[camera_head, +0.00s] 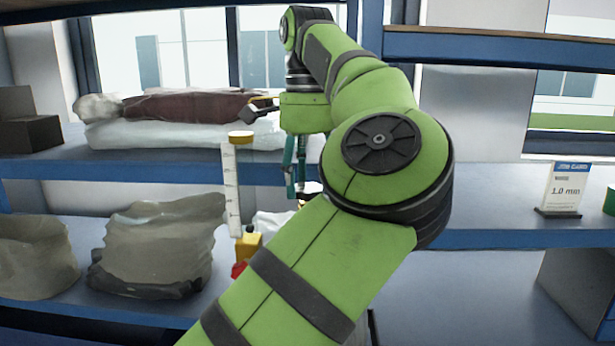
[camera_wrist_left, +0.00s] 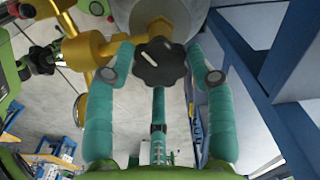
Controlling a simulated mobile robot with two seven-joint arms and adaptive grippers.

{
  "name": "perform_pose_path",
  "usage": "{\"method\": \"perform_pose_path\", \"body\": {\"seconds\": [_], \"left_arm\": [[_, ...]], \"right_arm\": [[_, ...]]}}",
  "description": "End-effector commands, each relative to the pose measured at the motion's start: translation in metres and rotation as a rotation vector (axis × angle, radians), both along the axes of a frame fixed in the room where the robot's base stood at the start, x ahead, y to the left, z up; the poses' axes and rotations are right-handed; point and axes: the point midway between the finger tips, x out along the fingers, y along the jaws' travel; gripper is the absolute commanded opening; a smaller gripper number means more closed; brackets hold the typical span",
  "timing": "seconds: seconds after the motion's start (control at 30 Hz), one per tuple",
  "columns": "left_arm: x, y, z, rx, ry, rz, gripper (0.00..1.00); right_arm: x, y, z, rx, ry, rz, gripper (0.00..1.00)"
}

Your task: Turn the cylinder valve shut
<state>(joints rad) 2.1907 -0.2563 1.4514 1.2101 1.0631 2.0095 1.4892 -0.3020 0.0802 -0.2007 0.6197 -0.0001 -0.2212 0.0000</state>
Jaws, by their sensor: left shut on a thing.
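The cylinder valve's black lobed knob (camera_wrist_left: 159,64) with a white mark shows in the left wrist view, on a brass valve body (camera_wrist_left: 92,48). The grey top of the cylinder (camera_wrist_left: 185,14) is behind it. My left gripper (camera_wrist_left: 165,72) has its teal fingers on both sides of the knob and is shut on it. In the head view my left gripper (camera_head: 296,180) points down beside the shelf, partly hidden by my green arm. The knob and the cylinder cannot be made out there. My right gripper is in neither view.
A blue-edged shelf (camera_head: 190,168) holds a wrapped bundle (camera_head: 185,107). A white graduated tube (camera_head: 231,190) stands close left of my gripper. Blue frame parts (camera_wrist_left: 285,50) are close right in the wrist view.

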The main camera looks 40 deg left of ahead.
Motion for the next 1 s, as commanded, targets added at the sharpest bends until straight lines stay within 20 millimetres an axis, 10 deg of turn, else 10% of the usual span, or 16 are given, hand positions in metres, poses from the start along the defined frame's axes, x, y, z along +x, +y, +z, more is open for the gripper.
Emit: {"method": "perform_pose_path", "body": {"seconds": [1.0], "left_arm": [[-0.0003, -0.0012, -0.0013, -0.004, 0.002, -0.716, 0.22]], "right_arm": [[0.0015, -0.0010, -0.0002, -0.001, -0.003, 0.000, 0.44]]}}
